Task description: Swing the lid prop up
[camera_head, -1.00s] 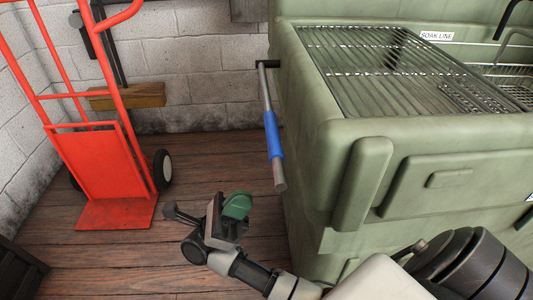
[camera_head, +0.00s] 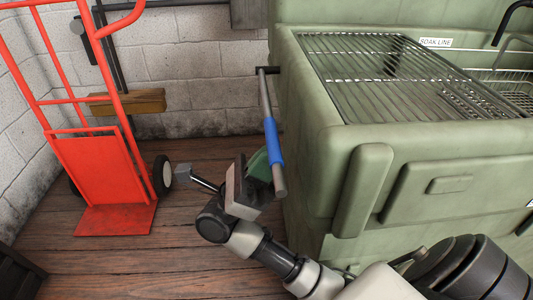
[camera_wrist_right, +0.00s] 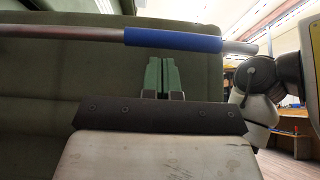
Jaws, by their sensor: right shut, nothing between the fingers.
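The lid prop (camera_head: 265,100) is a grey rod with a blue sleeve (camera_head: 273,142). It hangs from a black pivot (camera_head: 267,70) on the side of the green soak tank (camera_head: 310,120), its free end low. In the right wrist view the fingers (camera_wrist_right: 161,70) are shut and empty. Their tips are right at the lower edge of the blue sleeve (camera_wrist_right: 172,40); I cannot tell whether they touch. My left gripper is not in view.
A red hand truck (camera_head: 100,180) stands at the left by the block wall (camera_head: 190,70). Wooden floor (camera_head: 150,270) lies free between it and the tank. A wire grate (camera_head: 365,70) covers the tank top. A dark crate (camera_head: 18,270) sits at the lower left.

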